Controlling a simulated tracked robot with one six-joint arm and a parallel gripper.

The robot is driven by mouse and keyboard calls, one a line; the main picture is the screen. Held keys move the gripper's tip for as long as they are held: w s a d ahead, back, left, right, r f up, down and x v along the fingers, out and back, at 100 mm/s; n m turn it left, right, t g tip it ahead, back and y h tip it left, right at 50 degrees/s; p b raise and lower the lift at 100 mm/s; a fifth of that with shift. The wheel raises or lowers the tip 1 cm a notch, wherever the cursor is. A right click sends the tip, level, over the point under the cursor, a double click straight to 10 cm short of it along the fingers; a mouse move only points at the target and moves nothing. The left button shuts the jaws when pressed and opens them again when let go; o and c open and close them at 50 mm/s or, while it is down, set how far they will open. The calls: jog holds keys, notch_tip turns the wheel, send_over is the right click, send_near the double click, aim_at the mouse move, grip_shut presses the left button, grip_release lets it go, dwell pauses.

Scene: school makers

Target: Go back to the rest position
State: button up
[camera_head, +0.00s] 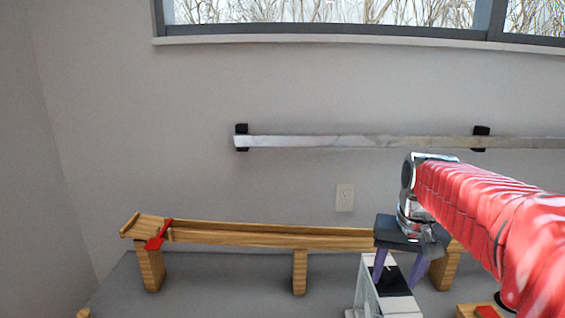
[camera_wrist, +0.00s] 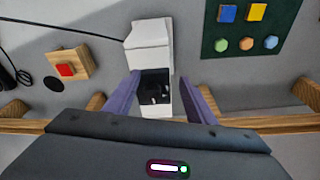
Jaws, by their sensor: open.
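My gripper (camera_head: 398,268) hangs at the right of the head view, its two purple fingers pointing down and spread apart. In the wrist view the fingers of my gripper (camera_wrist: 162,88) stand on either side of a white device with a dark opening (camera_wrist: 149,42). Nothing shows between the fingertips except this device behind them. The white device (camera_head: 369,300) also stands below the gripper in the head view. I cannot tell whether the fingers touch it.
A long wooden ramp (camera_head: 270,236) with a red lever (camera_head: 159,235) runs along the wall, passing behind my gripper. A wooden block (camera_wrist: 52,66) with a red button lies left. A green board (camera_wrist: 222,62) with coloured pieces lies right. A metal rail (camera_head: 350,142) hangs above.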

jog(key=s+a+f+n+t, duration=0.1)
jog(key=s+a, duration=0.3)
jog(key=s, duration=0.5)
jog(key=s+a+f+n+t, duration=0.1)
jog(key=s+a+f+t, duration=0.1)
jog(key=s, duration=0.7)
jog(key=shift+a+f+n, duration=0.4)
jog(key=shift+a+f, duration=0.2)
jog(key=shift+a, duration=0.45)
